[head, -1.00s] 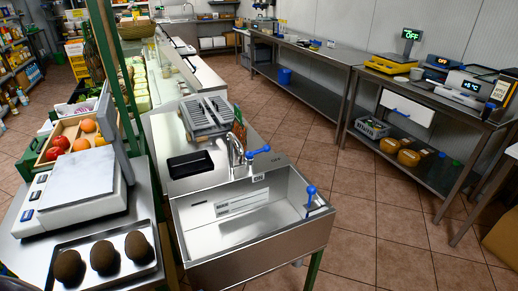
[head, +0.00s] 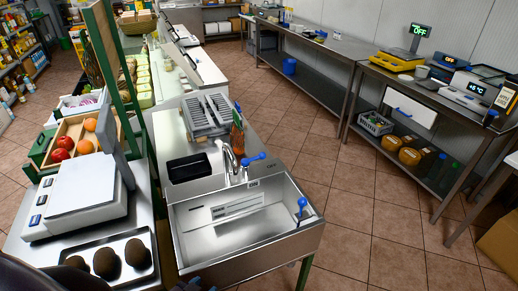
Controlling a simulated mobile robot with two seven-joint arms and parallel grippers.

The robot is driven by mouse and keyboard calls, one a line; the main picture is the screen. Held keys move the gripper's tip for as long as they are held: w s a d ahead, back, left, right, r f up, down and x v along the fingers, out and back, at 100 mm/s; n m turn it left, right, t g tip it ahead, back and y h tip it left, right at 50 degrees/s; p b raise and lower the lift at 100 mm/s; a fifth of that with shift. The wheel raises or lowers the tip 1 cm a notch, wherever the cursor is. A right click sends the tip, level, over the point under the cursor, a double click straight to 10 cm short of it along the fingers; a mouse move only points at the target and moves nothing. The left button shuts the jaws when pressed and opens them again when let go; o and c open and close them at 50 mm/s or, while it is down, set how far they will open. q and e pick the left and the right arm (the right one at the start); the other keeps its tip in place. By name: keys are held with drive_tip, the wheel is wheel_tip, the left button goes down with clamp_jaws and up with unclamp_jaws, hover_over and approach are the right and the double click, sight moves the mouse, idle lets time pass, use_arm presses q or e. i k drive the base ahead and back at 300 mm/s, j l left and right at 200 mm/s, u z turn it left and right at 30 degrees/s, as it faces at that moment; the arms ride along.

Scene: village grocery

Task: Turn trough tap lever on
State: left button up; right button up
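The steel trough (head: 245,243) stands at the middle of the head view, with an empty-looking basin. A chrome tap (head: 229,160) rises at its back edge. Its blue lever (head: 254,157) points right from the tap. A small ON label (head: 253,184) is on the rim below the lever, and another small label lies farther right. A second blue-knobbed lever (head: 302,205) stands at the basin's right side. A dark part at the bottom edge, left of the trough's front, may be my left gripper; its fingers are not visible. My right gripper is out of view. Nothing touches either lever.
A black tray (head: 189,168) and a grey slotted rack (head: 208,115) sit behind the trough. At left are a scale (head: 88,184) and a dark tray with brown round items (head: 105,262). A steel bench (head: 350,62) stands at right. Tiled floor right of the trough is clear.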

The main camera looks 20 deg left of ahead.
sight(245, 163)
drive_tip(key=i+l+u, duration=0.35)
drive_tip(key=i+l, duration=0.15)
drive_tip(key=i+l+u, duration=0.4)
drive_tip(key=i+l, duration=0.15)
drive_tip(key=l, duration=0.15)
